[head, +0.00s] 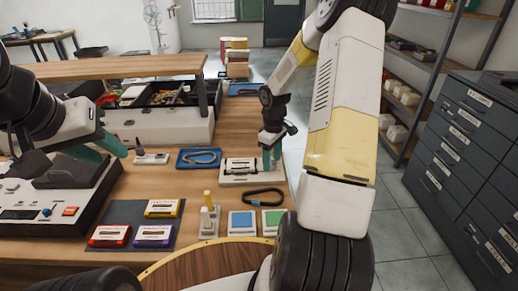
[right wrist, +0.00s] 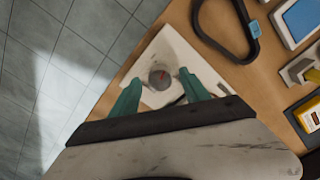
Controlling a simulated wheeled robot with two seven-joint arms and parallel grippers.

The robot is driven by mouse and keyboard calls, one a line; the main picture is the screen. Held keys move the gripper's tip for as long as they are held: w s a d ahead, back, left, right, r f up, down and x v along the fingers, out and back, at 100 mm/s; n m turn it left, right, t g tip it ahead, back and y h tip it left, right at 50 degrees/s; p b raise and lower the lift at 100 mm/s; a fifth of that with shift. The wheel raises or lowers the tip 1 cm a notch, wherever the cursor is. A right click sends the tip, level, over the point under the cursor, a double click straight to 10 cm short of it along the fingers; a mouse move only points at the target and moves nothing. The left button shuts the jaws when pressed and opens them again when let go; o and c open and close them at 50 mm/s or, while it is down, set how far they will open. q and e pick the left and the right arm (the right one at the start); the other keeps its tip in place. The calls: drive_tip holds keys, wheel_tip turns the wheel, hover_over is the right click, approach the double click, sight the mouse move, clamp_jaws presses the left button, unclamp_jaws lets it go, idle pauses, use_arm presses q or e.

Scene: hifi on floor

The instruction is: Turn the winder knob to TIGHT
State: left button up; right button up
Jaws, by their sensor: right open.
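The winder is a pale plate (head: 238,179) with a cassette-like part on it, near the table's right edge in the head view. In the right wrist view its plate (right wrist: 166,50) carries a round grey knob (right wrist: 160,77) with a small red mark. My right gripper (head: 271,162) points down over the winder's right end. Its teal fingers are open, one on each side of the knob in the right wrist view (right wrist: 160,92), with visible gaps. No TIGHT label is readable, and the knob is hidden in the head view. My left gripper (head: 106,150) is open and empty at the left.
A black belt loop (head: 264,197) lies just in front of the winder. A blue tray (head: 199,158) is left of it. Blue and green pads (head: 241,222) and a dark mat with cassettes (head: 122,215) lie nearer. Open floor (right wrist: 50,70) lies beyond the table edge.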

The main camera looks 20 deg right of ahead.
drive_tip(key=shift+f, duration=0.4)
clamp_jaws()
